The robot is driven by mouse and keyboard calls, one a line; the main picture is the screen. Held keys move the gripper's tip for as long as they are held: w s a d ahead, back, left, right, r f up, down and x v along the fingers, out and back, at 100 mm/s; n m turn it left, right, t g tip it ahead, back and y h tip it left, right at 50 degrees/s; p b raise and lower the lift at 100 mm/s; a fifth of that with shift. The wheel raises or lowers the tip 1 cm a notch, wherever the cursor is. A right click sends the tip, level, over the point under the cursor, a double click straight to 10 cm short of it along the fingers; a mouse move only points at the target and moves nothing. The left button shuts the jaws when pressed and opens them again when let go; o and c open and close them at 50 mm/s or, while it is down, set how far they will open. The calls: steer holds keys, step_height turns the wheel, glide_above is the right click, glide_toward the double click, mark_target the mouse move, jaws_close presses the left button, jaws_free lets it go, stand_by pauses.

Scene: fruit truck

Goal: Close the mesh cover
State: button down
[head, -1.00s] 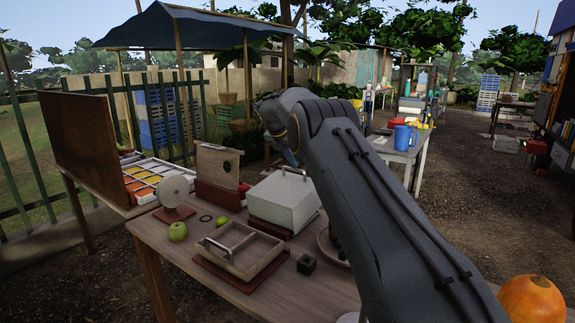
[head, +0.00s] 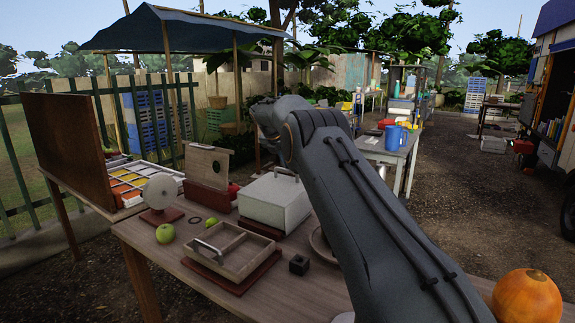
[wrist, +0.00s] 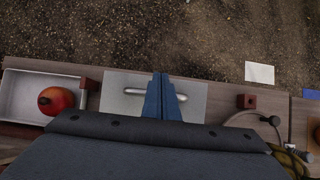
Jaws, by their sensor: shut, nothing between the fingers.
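My gripper (wrist: 163,97) shows in the wrist view as two blue fingers closed together. It is above a pale box (wrist: 113,101) with a bar handle (wrist: 155,92), and nothing is between the fingers. In the head view my arm's end is above the table, and the fingers are not clearly seen. I cannot make out a mesh cover with certainty. A round rim (head: 318,245), partly hidden by my arm, sits right of the pale box (head: 272,204).
The wooden table (head: 200,284) also holds a divided wooden tray (head: 213,266), a green apple (head: 165,234), a disc on a stand (head: 161,190), a dark block (head: 299,264) and a pumpkin (head: 527,297). A tray (wrist: 22,97) with red fruit (wrist: 55,100) is left in the wrist view.

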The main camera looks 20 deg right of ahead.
steer(key=s+a+r+m+t+y+p, duration=0.1)
steer(key=s+a+r+m+y+p, duration=0.1)
steer(key=s+r+m, duration=0.55)
steer(key=s+a+r+m+y+p, duration=0.2)
steer(key=a+r+m+y, duration=0.15)
steer(key=m, duration=0.75)
steer(key=shift+h, duration=0.45)
steer(key=p+x, duration=0.1)
steer(key=x, duration=0.2)
steer(key=d+p+x, duration=0.1)
steer(key=x, duration=0.3)
steer(key=d+p+x, duration=0.1)
steer(key=p+x, duration=0.1)
steer(key=x, duration=0.1)
steer(key=shift+w, duration=0.45)
steer(key=shift+w+d+f+p, duration=0.3)
steer(key=shift+w+d+f, duration=0.2)
steer(key=shift+w+d, duration=0.1)
steer(key=b, duration=0.1)
steer(key=w+d+f+b, duration=0.1)
steer(key=b, duration=0.1)
steer(key=shift+d+f, duration=0.1)
steer(key=shift+f, duration=0.2)
